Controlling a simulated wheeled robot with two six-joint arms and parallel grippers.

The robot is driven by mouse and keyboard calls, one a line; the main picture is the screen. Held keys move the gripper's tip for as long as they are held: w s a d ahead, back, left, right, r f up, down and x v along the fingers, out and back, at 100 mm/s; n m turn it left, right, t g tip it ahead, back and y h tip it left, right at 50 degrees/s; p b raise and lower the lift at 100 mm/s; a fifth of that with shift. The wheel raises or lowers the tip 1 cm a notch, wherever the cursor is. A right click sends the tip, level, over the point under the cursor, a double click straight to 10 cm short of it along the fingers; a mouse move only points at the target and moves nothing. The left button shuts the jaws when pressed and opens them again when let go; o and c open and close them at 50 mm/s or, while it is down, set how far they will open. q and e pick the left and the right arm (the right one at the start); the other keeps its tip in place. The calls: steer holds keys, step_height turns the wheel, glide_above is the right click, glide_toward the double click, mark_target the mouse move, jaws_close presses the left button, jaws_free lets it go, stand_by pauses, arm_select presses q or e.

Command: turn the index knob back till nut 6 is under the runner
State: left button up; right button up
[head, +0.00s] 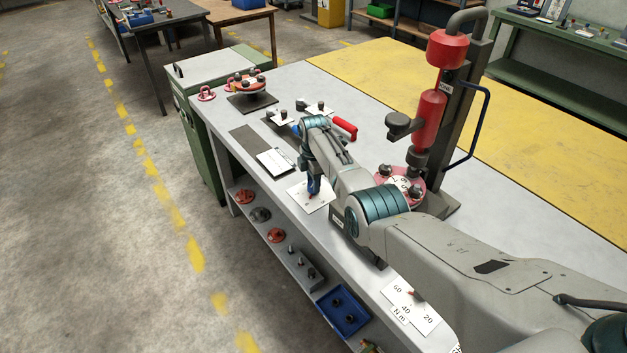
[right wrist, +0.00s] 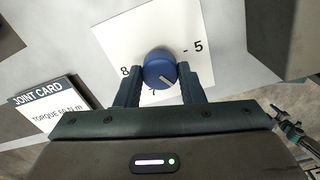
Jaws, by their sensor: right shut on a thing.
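The blue index knob (right wrist: 158,66) stands on a white dial card (right wrist: 118,35) in the right wrist view. My right gripper (right wrist: 161,78) is shut on it, one finger on each side. A white line on the knob points to the lower right. An 8 shows left of the knob and a 5 right of it; other marks are partly hidden. In the head view my right gripper (head: 313,186) reaches down to the card (head: 322,197). The red runner (head: 430,118) stands above the red-rimmed flanged spool (head: 416,180), which my arm partly hides. I cannot read which nut is under it. My left gripper is not in view.
A joint card (right wrist: 48,108) lies left of the dial. A red handle (head: 345,128) and another spool (head: 247,82) are farther back. A shelf below holds a blue tray (head: 342,311).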

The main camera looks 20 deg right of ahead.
steer(key=o, duration=1)
steer(key=shift+r, duration=0.65)
step_height(320, 180, up, 10)
steer(key=b, duration=0.2)
steer(key=shift+f, duration=0.2)
